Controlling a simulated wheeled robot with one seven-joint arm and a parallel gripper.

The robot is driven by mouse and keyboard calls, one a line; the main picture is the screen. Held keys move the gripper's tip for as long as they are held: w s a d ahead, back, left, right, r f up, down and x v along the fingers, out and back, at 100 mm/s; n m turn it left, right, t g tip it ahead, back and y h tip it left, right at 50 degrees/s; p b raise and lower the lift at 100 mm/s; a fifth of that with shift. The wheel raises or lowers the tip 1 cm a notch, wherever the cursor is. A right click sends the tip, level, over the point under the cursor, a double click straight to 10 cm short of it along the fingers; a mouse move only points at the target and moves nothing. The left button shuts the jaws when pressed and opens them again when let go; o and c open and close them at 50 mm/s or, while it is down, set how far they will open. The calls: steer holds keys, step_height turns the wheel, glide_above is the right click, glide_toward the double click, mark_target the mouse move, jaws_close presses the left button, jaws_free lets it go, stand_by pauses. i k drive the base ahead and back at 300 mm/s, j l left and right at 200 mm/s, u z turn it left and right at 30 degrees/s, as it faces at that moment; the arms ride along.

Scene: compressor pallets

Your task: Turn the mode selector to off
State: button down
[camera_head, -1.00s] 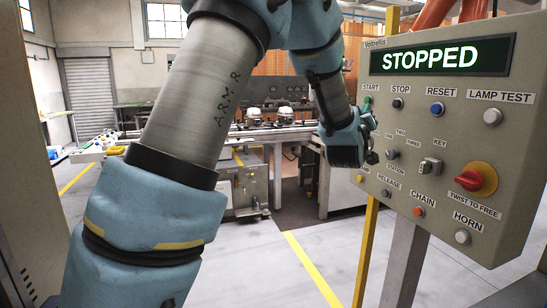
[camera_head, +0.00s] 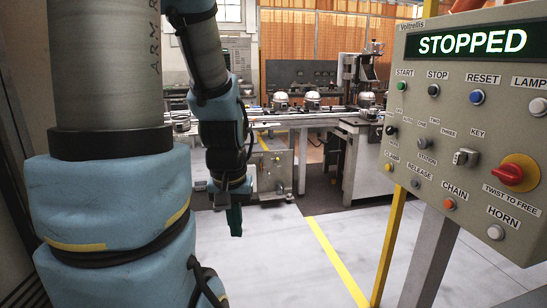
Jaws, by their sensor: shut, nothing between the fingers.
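A small dark knob (camera_head: 390,130) near the panel's left edge, beside small labels that seem to read MAN and AUTO, looks like the mode selector. Its pointing direction is too small to tell. A similar station selector (camera_head: 422,143) sits just right of it, among ONE, TWO and THREE. My gripper (camera_head: 235,220) hangs pointing down, well left of the panel and apart from it. Its fingers look shut and empty.
The panel also carries a green start button (camera_head: 401,86), a key switch (camera_head: 466,157) and a red emergency stop (camera_head: 507,174). A yellow post (camera_head: 394,240) stands below the panel. A conveyor (camera_head: 300,119) with compressors runs behind. The floor between gripper and panel is clear.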

mark_target(390, 130)
steer(key=z, duration=1.25)
steer(key=u, duration=0.75)
steer(key=i+u, duration=0.25)
steer(key=u, duration=0.25)
steer(key=i+u, duration=0.2)
steer(key=u, duration=0.3)
